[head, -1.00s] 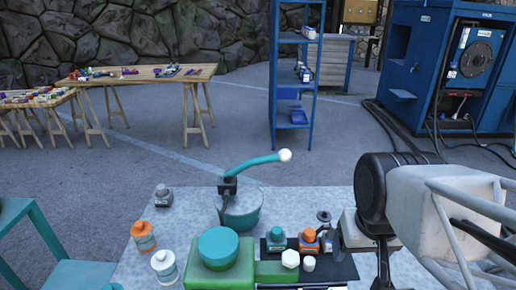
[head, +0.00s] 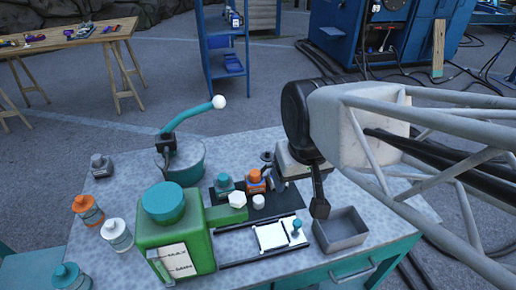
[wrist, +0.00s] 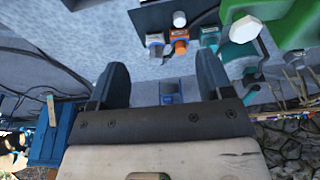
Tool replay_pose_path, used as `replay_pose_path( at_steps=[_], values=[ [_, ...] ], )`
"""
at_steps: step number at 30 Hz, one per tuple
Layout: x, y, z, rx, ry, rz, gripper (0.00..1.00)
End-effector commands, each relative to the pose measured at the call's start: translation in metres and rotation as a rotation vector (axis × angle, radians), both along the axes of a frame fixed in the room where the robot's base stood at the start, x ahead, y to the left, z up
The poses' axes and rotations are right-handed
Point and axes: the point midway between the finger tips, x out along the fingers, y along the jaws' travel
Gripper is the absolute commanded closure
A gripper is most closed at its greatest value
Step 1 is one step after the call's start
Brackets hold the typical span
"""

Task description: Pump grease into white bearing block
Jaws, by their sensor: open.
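The green grease pump (head: 178,240) with a teal cap stands at the front of the table. A lever (head: 192,120), teal with a white ball end, rises from a teal bucket (head: 185,160) behind it. A teal block (head: 224,186), an orange block (head: 256,180) and a small white round piece (head: 258,201) are on a dark mat. A pale block (wrist: 155,41) shows beside the orange one in the wrist view; I cannot tell whether it is the white bearing block. My gripper (wrist: 162,72) is open and empty above the table, right of the blocks in the head view.
An open grey tray (head: 341,232) sits at the table's right front. A white plate (head: 271,235) lies in a framed strip beside it. A grey one (head: 102,166) stands behind.

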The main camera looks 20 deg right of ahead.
Motion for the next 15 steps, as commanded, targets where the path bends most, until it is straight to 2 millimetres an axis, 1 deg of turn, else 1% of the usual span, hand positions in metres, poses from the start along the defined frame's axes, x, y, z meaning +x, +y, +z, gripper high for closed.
replay_pose_path(
  at_steps=[2,3,8,9,11,15],
  values=[
    [0.0,0.0,0.0,0.0,0.0,0.0,0.27],
    [0.0,0.0,0.0,0.0,0.0,0.0,0.33],
    [0.002,0.0,0.002,0.002,0.003,-0.008,0.58],
    [0.004,0.0,0.003,0.003,0.004,-0.013,0.64],
    [0.007,0.001,0.005,0.006,0.007,-0.024,0.73],
    [0.018,0.002,0.014,0.017,0.019,-0.068,0.94]
  ],
)
